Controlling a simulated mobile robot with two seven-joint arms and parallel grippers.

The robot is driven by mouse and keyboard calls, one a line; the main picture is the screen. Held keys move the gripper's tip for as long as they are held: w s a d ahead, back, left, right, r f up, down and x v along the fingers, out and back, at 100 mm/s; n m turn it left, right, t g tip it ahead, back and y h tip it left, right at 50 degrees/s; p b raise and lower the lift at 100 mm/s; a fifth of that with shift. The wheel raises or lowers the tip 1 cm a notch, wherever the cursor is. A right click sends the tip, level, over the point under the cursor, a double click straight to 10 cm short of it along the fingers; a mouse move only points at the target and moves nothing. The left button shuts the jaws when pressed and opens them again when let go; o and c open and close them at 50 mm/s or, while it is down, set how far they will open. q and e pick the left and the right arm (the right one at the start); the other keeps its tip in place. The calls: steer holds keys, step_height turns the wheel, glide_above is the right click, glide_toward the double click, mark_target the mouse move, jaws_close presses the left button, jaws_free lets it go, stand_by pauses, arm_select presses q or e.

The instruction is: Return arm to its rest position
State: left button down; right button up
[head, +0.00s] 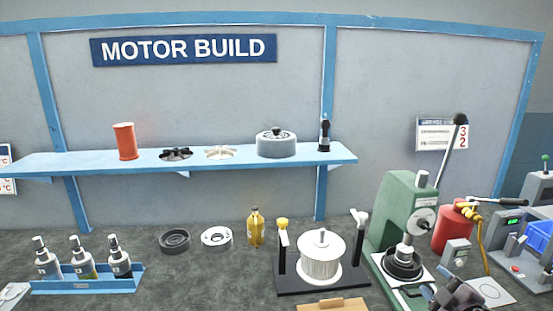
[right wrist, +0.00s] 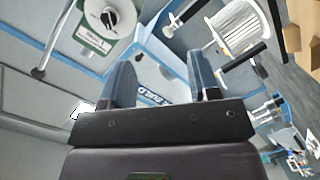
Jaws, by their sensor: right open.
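My right gripper (head: 455,296) shows at the bottom edge of the head view, in front of the green press (head: 397,205), cut off by the frame. In the right wrist view my right gripper (right wrist: 163,75) has its two dark fingers apart with nothing between them. The view there is strongly tilted, with the press (right wrist: 105,22) at upper left and the white spool (right wrist: 240,25) at upper right, both beyond the fingers. My left gripper is in neither view.
A white spool (head: 320,258) stands on a black base left of the press. A blue tray (head: 88,284) holds bottles at left. A blue shelf (head: 70,162) carries motor parts. A red cylinder (head: 449,232) stands right of the press.

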steer(key=s+a+f+m+g, duration=0.1)
steer(key=s+a+f+m, duration=0.2)
steer(key=s+f, duration=0.3)
steer(key=s+a+f+m+g, duration=0.2)
steer(key=s+a+f+m, duration=0.2)
steer(key=s+f, duration=0.3)
steer(key=s+a+f+m+g+h, duration=0.1)
steer(key=s+f, duration=0.5)
steer(key=s, duration=0.6)
steer(key=a+m+g, duration=0.1)
steer(key=a+m, duration=0.1)
steer(key=a, duration=0.1)
steer(key=shift+s+a+f+m, duration=0.15)
steer(key=shift+a+f+m, duration=0.15)
steer(key=shift+f+m, duration=0.1)
